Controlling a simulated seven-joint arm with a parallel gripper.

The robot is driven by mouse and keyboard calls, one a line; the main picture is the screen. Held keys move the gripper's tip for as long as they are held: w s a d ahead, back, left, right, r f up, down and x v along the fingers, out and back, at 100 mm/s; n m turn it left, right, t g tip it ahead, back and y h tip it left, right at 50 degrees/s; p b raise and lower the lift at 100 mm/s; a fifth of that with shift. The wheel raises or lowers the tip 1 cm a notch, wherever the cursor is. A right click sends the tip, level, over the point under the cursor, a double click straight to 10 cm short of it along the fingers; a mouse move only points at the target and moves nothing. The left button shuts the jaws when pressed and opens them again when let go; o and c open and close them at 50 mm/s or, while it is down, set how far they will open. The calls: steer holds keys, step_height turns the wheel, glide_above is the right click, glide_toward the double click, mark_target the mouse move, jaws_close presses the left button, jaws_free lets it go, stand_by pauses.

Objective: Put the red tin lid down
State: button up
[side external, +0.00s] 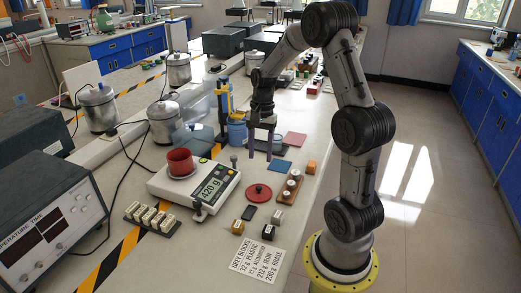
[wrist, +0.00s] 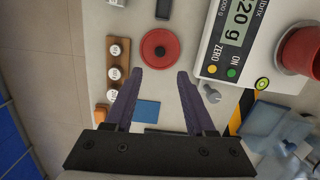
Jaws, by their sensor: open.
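The red tin lid (side external: 258,193) is a flat disc with a dark knob. It lies on the pale bench, right of the balance, and also shows in the wrist view (wrist: 160,48). My gripper (side external: 261,154) is open and empty above the bench, behind the lid in the side view. In the wrist view the open fingertips (wrist: 160,74) sit just below the lid, with nothing between them. The red tin (side external: 180,163) stands open-topped on the balance pan.
The balance (side external: 208,182) reads 420 g. A wooden rack of white-topped weights (side external: 280,199) stands right of the lid. Small blocks (side external: 249,212) and a printed card (side external: 258,261) lie in front.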

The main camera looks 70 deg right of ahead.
steer(key=s+a+r+n+t+h, duration=0.2)
steer(key=s+a+r+n, duration=0.1)
steer(key=a+r+n, duration=0.9)
steer(key=s+a+r+n+t, duration=0.1)
steer(key=s+a+n+t, duration=0.2)
steer(key=s+a, duration=0.6)
steer(key=shift+a+n+t+y, duration=0.3)
steer(key=shift+a+n, duration=0.2)
steer(key=shift+n, duration=0.7)
